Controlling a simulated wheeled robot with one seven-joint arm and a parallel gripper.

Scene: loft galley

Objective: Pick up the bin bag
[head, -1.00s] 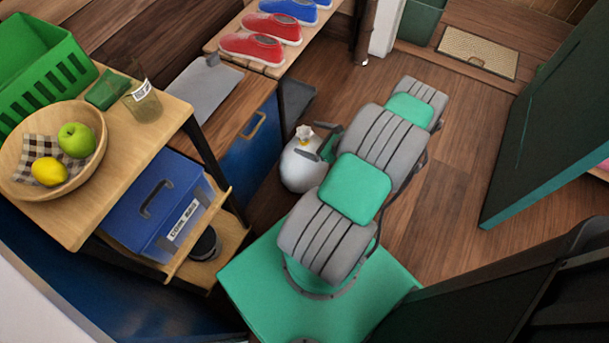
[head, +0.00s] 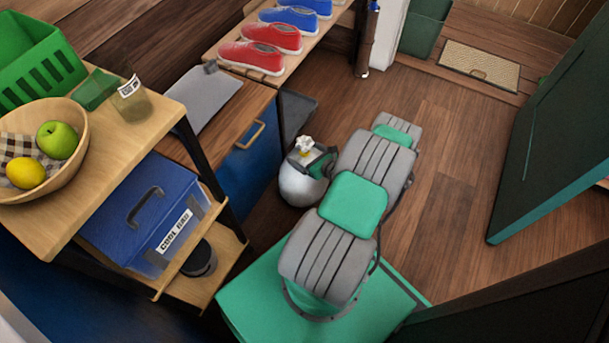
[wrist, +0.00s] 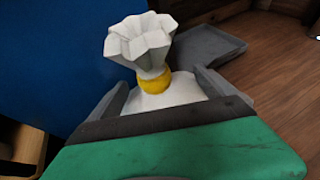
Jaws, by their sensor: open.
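The bin bag is white and round with a gathered, ruffled top and a yellow tie. In the head view the bin bag (head: 299,186) stands on the floor beside the blue cabinet, its right side partly hidden by my gripper. In the wrist view the bag's neck (wrist: 153,82) rises between my two grey fingers, with the yellow tie just above them. My gripper (wrist: 165,90) is open around the neck, one finger on each side. In the head view my gripper (head: 311,160) is at the bag's upper right. Whether the fingers touch the bag I cannot tell.
The blue cabinet (head: 252,165) stands close on the left. A grey tray (wrist: 212,55) lies on the floor behind the bag. A wooden shelf cart (head: 165,115) with a cool bag (head: 145,215) is at left. A green door (head: 550,140) stands at right; floor between is clear.

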